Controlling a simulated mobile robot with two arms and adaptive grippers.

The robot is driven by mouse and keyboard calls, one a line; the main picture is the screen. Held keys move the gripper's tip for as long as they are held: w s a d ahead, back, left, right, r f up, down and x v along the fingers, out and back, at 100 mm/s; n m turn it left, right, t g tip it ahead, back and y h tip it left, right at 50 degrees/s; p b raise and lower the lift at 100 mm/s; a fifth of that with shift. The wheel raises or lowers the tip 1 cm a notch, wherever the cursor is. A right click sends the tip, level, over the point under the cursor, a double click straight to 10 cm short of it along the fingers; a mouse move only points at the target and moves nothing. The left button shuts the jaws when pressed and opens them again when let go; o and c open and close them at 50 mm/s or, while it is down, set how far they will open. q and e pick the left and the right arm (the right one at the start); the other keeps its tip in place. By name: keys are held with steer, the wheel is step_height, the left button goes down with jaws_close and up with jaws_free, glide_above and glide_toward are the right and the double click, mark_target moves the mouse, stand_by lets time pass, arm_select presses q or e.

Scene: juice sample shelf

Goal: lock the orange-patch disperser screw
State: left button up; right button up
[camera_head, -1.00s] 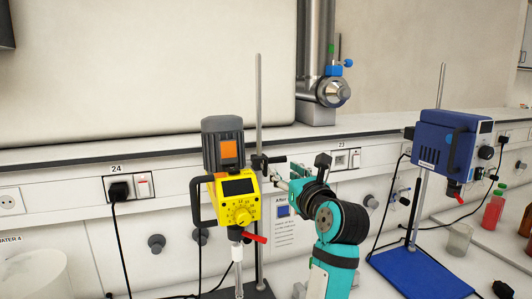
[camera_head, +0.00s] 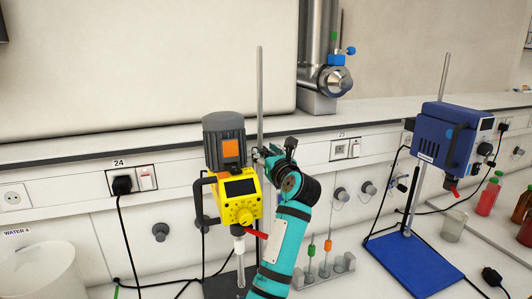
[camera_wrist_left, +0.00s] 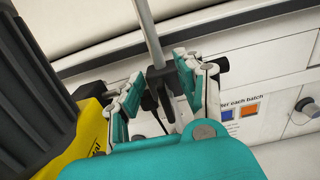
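The orange-patch disperser (camera_head: 239,190) is yellow with a grey motor bearing an orange patch, mounted on an upright rod (camera_head: 260,90) in the head view. In the left wrist view its dark motor and yellow body fill the left side. A black clamp (camera_wrist_left: 156,82) sits on the rod there. My left gripper (camera_head: 262,156) is right behind the disperser at the rod. In the wrist view its two fingers (camera_wrist_left: 155,85) are apart on either side of the clamp; contact is unclear. The locking screw cannot be clearly made out. My right gripper is not in view.
A blue device (camera_head: 450,142) on a blue-based stand (camera_head: 412,262) is at right. A small rack (camera_head: 335,268) with orange and green-topped tools is right of my arm. A white container (camera_head: 45,272) is at lower left. Cables hang from wall sockets.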

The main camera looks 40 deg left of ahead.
arm_select(q)
steer(key=c, duration=0.6)
steer(key=shift+w, duration=0.15)
jaws_close()
steer(key=shift+m, duration=0.3)
steer(key=m, duration=0.3)
steer(key=w+m, duration=0.1)
steer(key=m, duration=0.5)
steer(key=shift+w+d+f, duration=0.2)
steer(key=shift+d+f, duration=0.05)
steer(key=shift+d, duration=0.15)
steer(key=shift+w+d+f+m, duration=0.1)
steer(key=shift+f+m, duration=0.1)
steer(key=shift+m, duration=1.2)
steer(key=shift+w+a+f+m, duration=0.15)
steer(key=shift+f+m, duration=0.1)
steer(key=shift+m, duration=1.15)
steer(key=shift+w+d+f+m, duration=0.1)
steer(key=shift+d+f+m, duration=0.1)
steer(key=shift+m, duration=1.2)
steer(key=shift+f, duration=0.1)
